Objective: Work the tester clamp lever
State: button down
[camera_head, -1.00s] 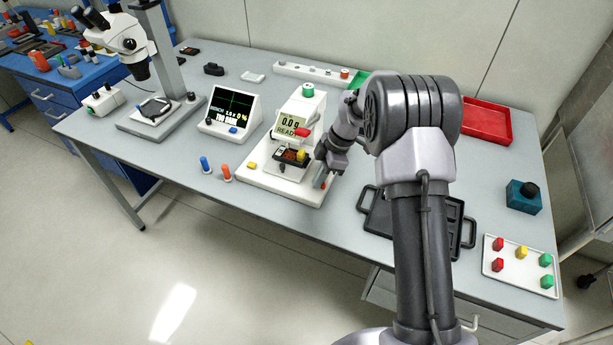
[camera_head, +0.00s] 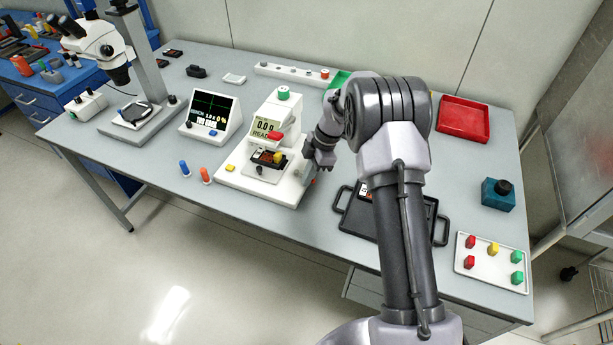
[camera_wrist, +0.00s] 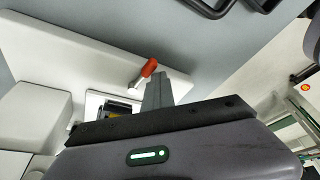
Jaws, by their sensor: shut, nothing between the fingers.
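The tester (camera_head: 262,190) is a white machine with a green knob on top and a display reading 0.0 g and what looks like READY. A dark fixture with a small device (camera_head: 268,159) sits on its front. The clamp lever (camera_wrist: 149,68) has an orange-red tip on a short pale shaft and stands at the tester's white base (camera_wrist: 90,50) in the wrist view. My gripper (camera_wrist: 158,90) is shut and empty, with its fingertips close beside the lever; I cannot tell whether they touch. In the head view my gripper (camera_head: 308,176) is at the tester's right side, and the lever is mostly hidden.
A black tray (camera_head: 352,222) with handles lies right of the tester, partly behind my arm. A blue and an orange peg (camera_head: 206,176) stand left of it.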

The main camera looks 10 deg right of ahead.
jog(key=shift+w+d, duration=0.15)
jog(key=shift+d, duration=0.3)
dwell(0.4)
